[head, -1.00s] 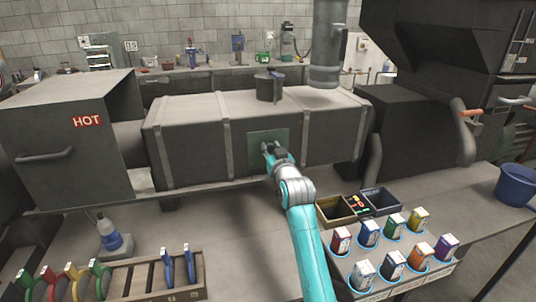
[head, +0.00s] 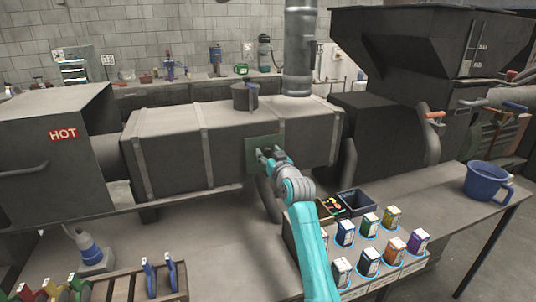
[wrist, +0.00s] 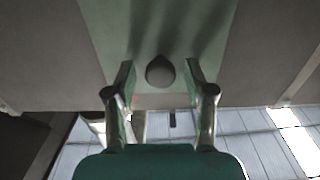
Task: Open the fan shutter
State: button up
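A long dark metal duct box (head: 170,160) carries a green panel (head: 252,145) on its front. The wrist view shows the panel (wrist: 165,28) with a small dark rounded knob (wrist: 160,71). My gripper (head: 266,158) is in front of the panel. In the wrist view, my gripper (wrist: 159,82) is open, with one finger on each side of the knob; I see gaps between fingers and knob. A short dark cylinder with a blue lever (head: 245,97) stands on top of the box. No part is labelled as the fan shutter, so I cannot tell which it is.
A box marked HOT (head: 60,150) is at the left and a dark hopper machine (head: 410,60) at the right.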

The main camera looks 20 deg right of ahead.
jog(key=s, duration=1.2)
dwell(0.6)
